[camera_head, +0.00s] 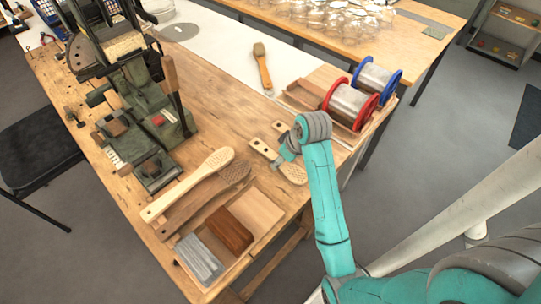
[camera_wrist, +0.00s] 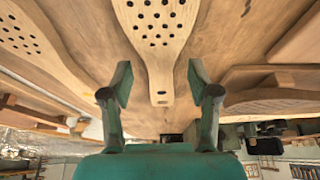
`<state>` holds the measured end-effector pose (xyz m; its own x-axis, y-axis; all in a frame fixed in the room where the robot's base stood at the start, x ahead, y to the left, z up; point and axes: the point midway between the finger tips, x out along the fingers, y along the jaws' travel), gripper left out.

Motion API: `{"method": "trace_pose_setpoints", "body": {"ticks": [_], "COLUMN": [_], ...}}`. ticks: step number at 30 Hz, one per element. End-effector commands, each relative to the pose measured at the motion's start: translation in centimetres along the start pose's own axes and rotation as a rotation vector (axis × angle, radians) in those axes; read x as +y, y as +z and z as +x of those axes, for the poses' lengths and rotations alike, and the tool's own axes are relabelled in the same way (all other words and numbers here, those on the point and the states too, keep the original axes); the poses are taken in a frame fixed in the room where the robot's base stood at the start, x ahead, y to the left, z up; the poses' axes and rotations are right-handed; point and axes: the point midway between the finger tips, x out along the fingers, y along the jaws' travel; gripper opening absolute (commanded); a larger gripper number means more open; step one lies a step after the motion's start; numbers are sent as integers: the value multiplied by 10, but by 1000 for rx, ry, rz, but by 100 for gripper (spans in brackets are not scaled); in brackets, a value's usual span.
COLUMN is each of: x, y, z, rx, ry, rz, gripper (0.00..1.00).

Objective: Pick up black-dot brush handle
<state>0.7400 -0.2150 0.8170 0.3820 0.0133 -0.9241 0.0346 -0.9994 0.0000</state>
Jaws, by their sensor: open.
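A light wooden brush handle with black dots (camera_wrist: 157,25) lies in the middle of the wrist view, its wide dotted head at the top. Its narrow neck points down toward my gripper (camera_wrist: 160,90), whose two fingers stand apart on either side of it with nothing held. In the head view, my gripper (camera_head: 287,153) is low over the table's right side, among small light wooden handles (camera_head: 293,174). My arm and wrist partly hide that spot. I cannot tell whether the fingers touch the handle.
Other dotted wooden pieces lie left (camera_wrist: 20,38) and right (camera_wrist: 270,105) of it. Two larger handles (camera_head: 190,185) and a tray (camera_head: 262,208) with brown and grey bundles lie nearer. Red and blue wire spools (camera_head: 350,101) stand behind; a green machine (camera_head: 150,105) is left.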

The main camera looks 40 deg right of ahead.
Motion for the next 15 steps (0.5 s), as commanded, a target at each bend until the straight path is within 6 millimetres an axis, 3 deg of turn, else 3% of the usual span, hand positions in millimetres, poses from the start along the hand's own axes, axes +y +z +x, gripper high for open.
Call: {"method": "trace_pose_setpoints", "body": {"ticks": [10,11,15], "x": [0,0,0], "y": [8,8,8], "z": [5,5,5], "rx": [0,0,0], "ry": [0,0,0], "rz": [0,0,0], "gripper": [61,56,21]}}
